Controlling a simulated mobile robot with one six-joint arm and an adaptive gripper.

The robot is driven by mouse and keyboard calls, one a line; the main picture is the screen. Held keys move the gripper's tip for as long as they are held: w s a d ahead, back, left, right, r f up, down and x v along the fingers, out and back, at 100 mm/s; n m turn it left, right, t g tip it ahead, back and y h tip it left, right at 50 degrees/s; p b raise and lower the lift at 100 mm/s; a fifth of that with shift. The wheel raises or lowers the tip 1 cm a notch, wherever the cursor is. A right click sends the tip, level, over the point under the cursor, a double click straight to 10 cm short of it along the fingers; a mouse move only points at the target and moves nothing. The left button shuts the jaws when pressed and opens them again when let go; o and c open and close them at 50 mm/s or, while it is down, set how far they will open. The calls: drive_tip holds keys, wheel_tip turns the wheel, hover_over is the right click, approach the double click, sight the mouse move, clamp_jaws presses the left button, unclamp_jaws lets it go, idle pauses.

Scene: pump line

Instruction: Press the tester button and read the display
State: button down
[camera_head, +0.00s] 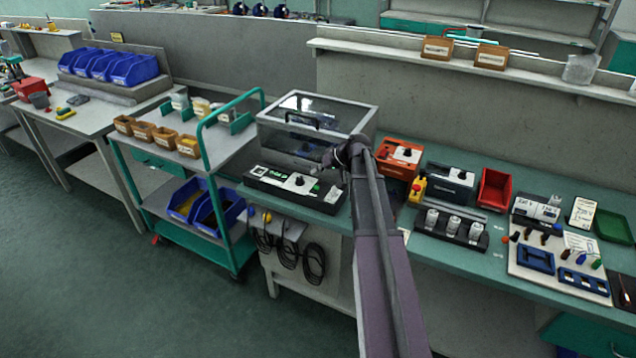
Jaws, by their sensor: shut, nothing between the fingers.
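A long dark box (265,176) with small green lit marks, a pale plate and a black knob lies at the front of the green bench. I take it for the tester, but its button and any reading are too small to make out. My arm reaches up from the bottom of the picture. My gripper (329,160) is small and dark at its end, shut and empty, above and right of the dark box, in front of the clear-lidded case (293,106). I cannot tell whether it touches anything. My arm hides part of the bench behind it.
An orange-red unit (387,166) and a yellow box with a red button (417,190) stand right of my arm. A black holder with several pale cylinders (451,236) is farther right. A cart (158,168) with a green handle stands left; cables hang below the bench front.

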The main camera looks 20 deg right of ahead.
drive_tip(key=shift+r+p, duration=0.5)
drive_tip(key=shift+r, duration=0.25)
idle(0.3)
drive_tip(key=s+a+f+g+h+p, duration=0.1)
drive_tip(key=s+a+g+h, duration=0.2)
drive_tip(key=s+a, duration=0.8)
drive_tip(key=s+a+f+g+h+p, duration=0.1)
drive_tip(key=s+a+f+g+h, duration=0.1)
drive_tip(key=s+a, duration=0.9)
drive_tip(key=s+g+h, duration=0.1)
drive_tip(key=s, duration=0.2)
drive_tip(key=shift+s+f+g, duration=0.25)
drive_tip(key=shift+f+g, duration=0.05)
drive_tip(key=shift+a, duration=0.1)
idle(2.8)
